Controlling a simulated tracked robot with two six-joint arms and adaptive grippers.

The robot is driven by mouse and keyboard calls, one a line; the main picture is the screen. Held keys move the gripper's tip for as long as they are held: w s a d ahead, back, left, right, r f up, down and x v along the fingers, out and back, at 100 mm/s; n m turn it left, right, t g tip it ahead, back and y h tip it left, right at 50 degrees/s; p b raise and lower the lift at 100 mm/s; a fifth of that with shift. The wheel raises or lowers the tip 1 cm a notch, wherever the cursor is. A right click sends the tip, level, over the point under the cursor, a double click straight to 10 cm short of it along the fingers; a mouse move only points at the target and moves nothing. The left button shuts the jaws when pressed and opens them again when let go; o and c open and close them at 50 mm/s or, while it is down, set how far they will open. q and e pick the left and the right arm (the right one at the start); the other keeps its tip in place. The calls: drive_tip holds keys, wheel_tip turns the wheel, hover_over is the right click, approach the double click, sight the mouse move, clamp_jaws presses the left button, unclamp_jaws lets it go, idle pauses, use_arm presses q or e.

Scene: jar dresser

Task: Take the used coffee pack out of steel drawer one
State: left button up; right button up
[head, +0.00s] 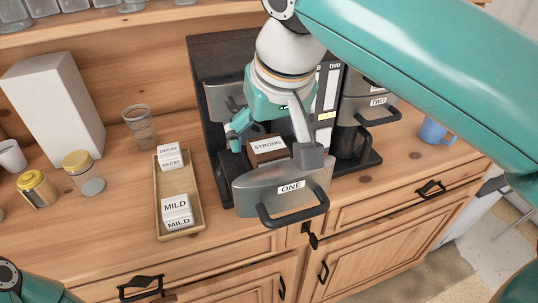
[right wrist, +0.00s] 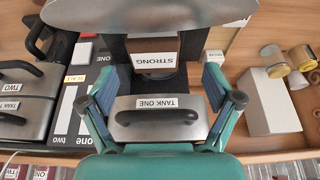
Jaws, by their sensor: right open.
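Steel drawer one (head: 290,199) is pulled out from the dark coffee machine, with its black handle toward the front. The used coffee pack (head: 268,158), brown with a white STRONG label, sits in it; it also shows in the right wrist view (right wrist: 152,46). My right gripper (head: 268,130) is over the back of the drawer, by the pack. In the right wrist view its fingers (right wrist: 160,78) are spread wide and empty, with the pack just beyond the tips. Part of the drawer's inside is hidden. My left gripper is out of view.
The handle marked TANK ONE (right wrist: 155,117) is close between my right fingers. Drawer two (head: 377,101) is to the right. A wooden tray (head: 177,191) holds DECAF and MILD packs at left, near a glass (head: 139,124) and jars. A blue mug (head: 435,131) stands at right.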

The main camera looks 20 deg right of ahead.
sight(268, 145)
drive_tip(key=x, duration=0.5)
drive_tip(key=shift+w+d, duration=0.1)
drive_tip(key=shift+d, duration=0.3)
drive_tip(key=shift+c, duration=0.2)
drive_tip(key=c, duration=1.2)
drive_tip(key=shift+r, duration=0.2)
